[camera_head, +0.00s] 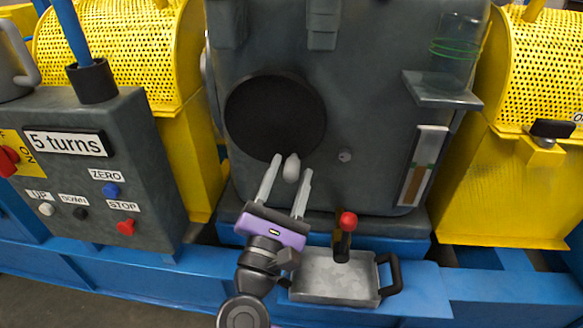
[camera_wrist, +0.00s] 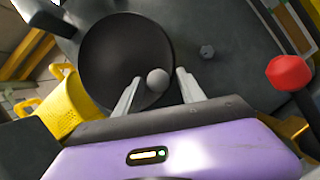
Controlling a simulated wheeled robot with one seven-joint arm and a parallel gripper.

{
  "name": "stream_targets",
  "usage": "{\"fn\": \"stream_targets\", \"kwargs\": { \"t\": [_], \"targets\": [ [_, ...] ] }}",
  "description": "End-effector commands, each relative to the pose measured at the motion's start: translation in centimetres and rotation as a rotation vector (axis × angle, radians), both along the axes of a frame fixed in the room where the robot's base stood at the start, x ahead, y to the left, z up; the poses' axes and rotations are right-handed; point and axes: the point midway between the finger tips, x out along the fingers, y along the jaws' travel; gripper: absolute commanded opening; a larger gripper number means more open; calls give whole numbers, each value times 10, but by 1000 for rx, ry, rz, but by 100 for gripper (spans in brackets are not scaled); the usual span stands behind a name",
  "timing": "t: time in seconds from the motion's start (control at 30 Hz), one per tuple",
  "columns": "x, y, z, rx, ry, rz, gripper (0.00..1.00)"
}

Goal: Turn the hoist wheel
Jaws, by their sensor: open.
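The hoist wheel is a dark round disc (camera_head: 275,112) on the front of the grey machine housing. A pale rounded knob (camera_head: 291,168) sticks out near its lower edge. In the wrist view the wheel (camera_wrist: 115,55) fills the upper middle, with the knob (camera_wrist: 157,79) at its lower right. My gripper (camera_head: 289,165), with a purple body and pale fingers, is open. Its fingertips stand on either side of the knob, and I see gaps between knob and fingers. I cannot tell whether the fingertips reach as deep as the knob.
A lever with a red ball (camera_head: 348,221) stands right of my gripper, above a grey handled plate (camera_head: 335,277). A control box with a "5 turns" sign (camera_head: 65,144) is at the left. Yellow perforated guards (camera_head: 125,50) flank the housing. A small bolt (camera_head: 345,156) sits right of the wheel.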

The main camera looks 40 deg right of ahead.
Motion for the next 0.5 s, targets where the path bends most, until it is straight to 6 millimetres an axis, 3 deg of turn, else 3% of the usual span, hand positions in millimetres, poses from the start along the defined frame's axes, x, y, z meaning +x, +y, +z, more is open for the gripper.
{"fn": "stream_targets", "kwargs": {
  "t": [0.3,0.5],
  "targets": [
    [-26,40,-17,0,3,4,47],
    [-33,48,-22,1,2,2,47]
  ]
}}
